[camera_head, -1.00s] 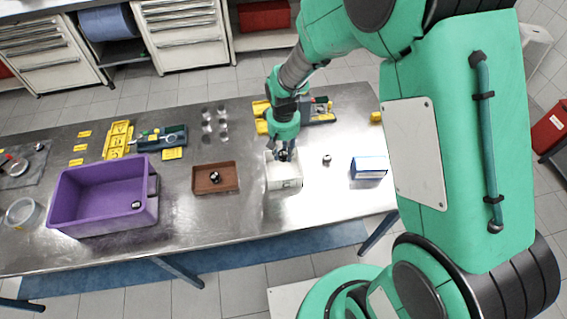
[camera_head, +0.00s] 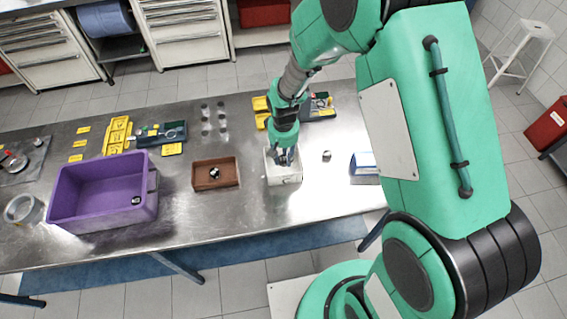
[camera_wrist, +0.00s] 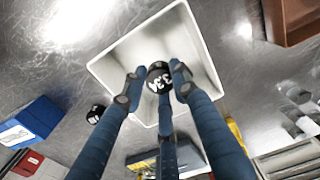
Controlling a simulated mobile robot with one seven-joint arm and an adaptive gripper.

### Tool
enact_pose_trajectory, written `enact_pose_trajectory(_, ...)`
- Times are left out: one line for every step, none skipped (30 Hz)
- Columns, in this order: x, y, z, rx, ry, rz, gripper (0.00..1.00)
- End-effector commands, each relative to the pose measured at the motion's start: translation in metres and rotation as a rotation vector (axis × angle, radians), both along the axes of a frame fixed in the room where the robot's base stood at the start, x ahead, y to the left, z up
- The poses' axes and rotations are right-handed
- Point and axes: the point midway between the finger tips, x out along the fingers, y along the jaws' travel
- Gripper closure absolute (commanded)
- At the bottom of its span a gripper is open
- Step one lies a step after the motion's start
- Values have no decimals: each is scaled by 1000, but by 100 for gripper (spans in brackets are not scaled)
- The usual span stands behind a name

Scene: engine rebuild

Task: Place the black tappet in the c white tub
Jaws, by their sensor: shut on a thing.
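The white tub (camera_head: 284,178) stands on the steel table, right of the brown tray; in the wrist view its open inside (camera_wrist: 130,55) faces my camera. My gripper (camera_head: 285,160) points down at the tub's opening. In the wrist view its fingers (camera_wrist: 158,88) are closed around the black tappet (camera_wrist: 159,76), which has white marking on its face. The tappet shows against the tub's inside; whether it touches the floor I cannot tell. In the head view the fingers hide the tappet.
A brown tray (camera_head: 198,184) holding a small dark part and a purple crate (camera_head: 107,223) stand to the left. Another dark cylinder (camera_head: 326,156) lies right of the tub, near a blue-and-white box (camera_head: 363,164). Yellow holders (camera_head: 261,112) lie behind the tub.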

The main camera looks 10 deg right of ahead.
Motion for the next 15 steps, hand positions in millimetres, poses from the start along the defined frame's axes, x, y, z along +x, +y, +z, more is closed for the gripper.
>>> enact_pose_trajectory(0, 0, 0, 0, 0, 0, 98)
enact_pose_trajectory(0, 0, 0, 0, 0, 0, 98)
enact_pose_trajectory(0, 0, -1, 0, 0, 0, 98)
enact_pose_trajectory(0, 0, -2, 0, 1, 0, 98)
enact_pose_trajectory(0, 0, -3, 0, 1, 0, 98)
enact_pose_trajectory(0, 0, -6, 0, 1, 0, 98)
enact_pose_trajectory(-1, 0, -9, 0, 1, 0, 98)
enact_pose_trajectory(-1, 0, -12, 0, 1, 0, 98)
enact_pose_trajectory(-1, 0, -16, 0, 2, 0, 98)
enact_pose_trajectory(-1, 0, -20, 0, 3, 0, 98)
enact_pose_trajectory(-1, 0, -24, 0, 3, 0, 98)
enact_pose_trajectory(-1, 0, -28, 0, 3, 0, 98)
enact_pose_trajectory(-1, 0, -31, 0, 2, 0, 98)
enact_pose_trajectory(-1, 0, -33, 0, 1, 0, 98)
enact_pose_trajectory(0, 0, -35, 0, 1, 0, 98)
